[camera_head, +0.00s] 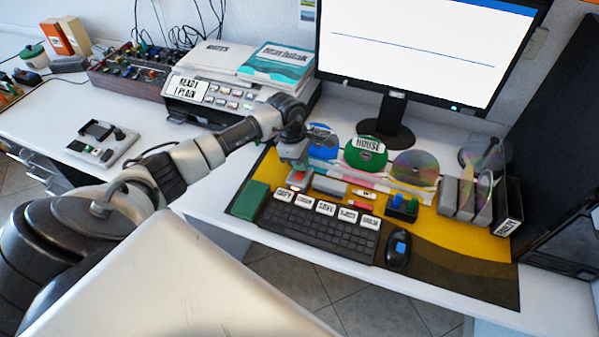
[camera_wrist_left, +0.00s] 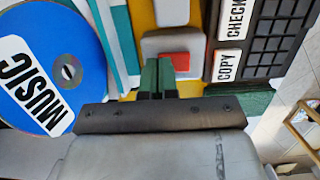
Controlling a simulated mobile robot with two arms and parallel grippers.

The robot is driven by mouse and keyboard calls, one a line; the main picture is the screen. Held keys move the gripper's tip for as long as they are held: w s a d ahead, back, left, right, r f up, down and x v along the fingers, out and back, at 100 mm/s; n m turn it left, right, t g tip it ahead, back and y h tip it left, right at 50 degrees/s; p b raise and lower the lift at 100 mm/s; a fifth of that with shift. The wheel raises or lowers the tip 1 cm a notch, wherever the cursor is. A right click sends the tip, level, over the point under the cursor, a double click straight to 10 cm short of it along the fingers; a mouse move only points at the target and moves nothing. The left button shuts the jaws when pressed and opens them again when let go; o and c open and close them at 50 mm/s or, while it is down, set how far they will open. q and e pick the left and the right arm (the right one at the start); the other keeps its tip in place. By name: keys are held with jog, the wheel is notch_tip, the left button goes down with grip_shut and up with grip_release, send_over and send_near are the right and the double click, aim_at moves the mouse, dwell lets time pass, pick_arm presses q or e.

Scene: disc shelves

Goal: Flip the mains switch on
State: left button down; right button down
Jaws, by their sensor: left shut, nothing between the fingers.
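The mains switch looks to be the small grey box with a red rocker (camera_head: 298,177) on the yellow desk mat, behind the left end of the keyboard. In the left wrist view the red rocker (camera_wrist_left: 178,61) sits on its light grey base, just beyond my fingertips. My left gripper (camera_head: 294,160) points down over the box, shut and empty. Its dark green fingertips (camera_wrist_left: 158,66) are beside the rocker and cover part of the base. I cannot tell whether they touch it, or which way the rocker is tilted. My right gripper is not in view.
A black keyboard (camera_head: 320,222) with labelled keys is in front of the switch. A blue MUSIC disc (camera_wrist_left: 42,75) and a green HOUSE disc (camera_head: 365,153) stand behind. A green block (camera_head: 249,200) lies at left, a mouse (camera_head: 398,250) at right. A printer (camera_head: 215,92) is behind my arm.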

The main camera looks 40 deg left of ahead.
pick_arm(q)
jog(key=shift+r, duration=0.15)
jog(key=shift+s+a+r+p, duration=0.1)
jog(key=shift+a+r+p, duration=0.1)
jog(key=shift+r+p, duration=0.7)
jog(key=shift+s+a+r+p, duration=0.1)
jog(key=shift+a+r+p, duration=0.25)
jog(key=shift+r, duration=0.95)
jog(key=shift+a+r+p, duration=0.1)
jog(key=shift+r+p, duration=0.7)
jog(key=shift+r, duration=0.3)
